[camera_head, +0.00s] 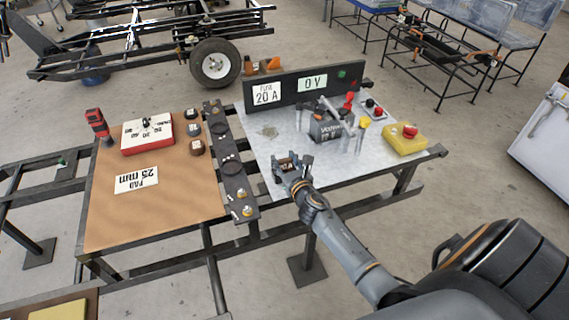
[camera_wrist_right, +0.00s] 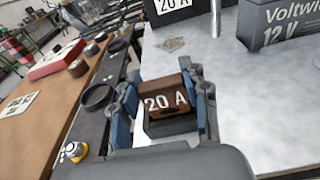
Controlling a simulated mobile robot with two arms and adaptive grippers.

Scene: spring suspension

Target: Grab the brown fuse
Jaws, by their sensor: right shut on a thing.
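The brown fuse (camera_wrist_right: 168,98), a small block marked "20 A", sits between the fingers of my right gripper (camera_wrist_right: 160,108) in the right wrist view. The fingers are shut on its two sides. In the head view my right gripper (camera_head: 292,164) is over the near left part of the metal work surface (camera_head: 350,170), and the fuse shows as a small brown patch (camera_head: 287,160) between its fingers. I cannot tell whether the fuse touches the surface. My left gripper is not in view.
A black battery (camera_head: 325,128) with clamps stands behind the right gripper. A panel reading "20 A" and "0 V" (camera_head: 288,88) stands at the back. A yellow box with a red button (camera_head: 405,140) is at right. A dark strip (camera_head: 232,165) with round holders runs at left.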

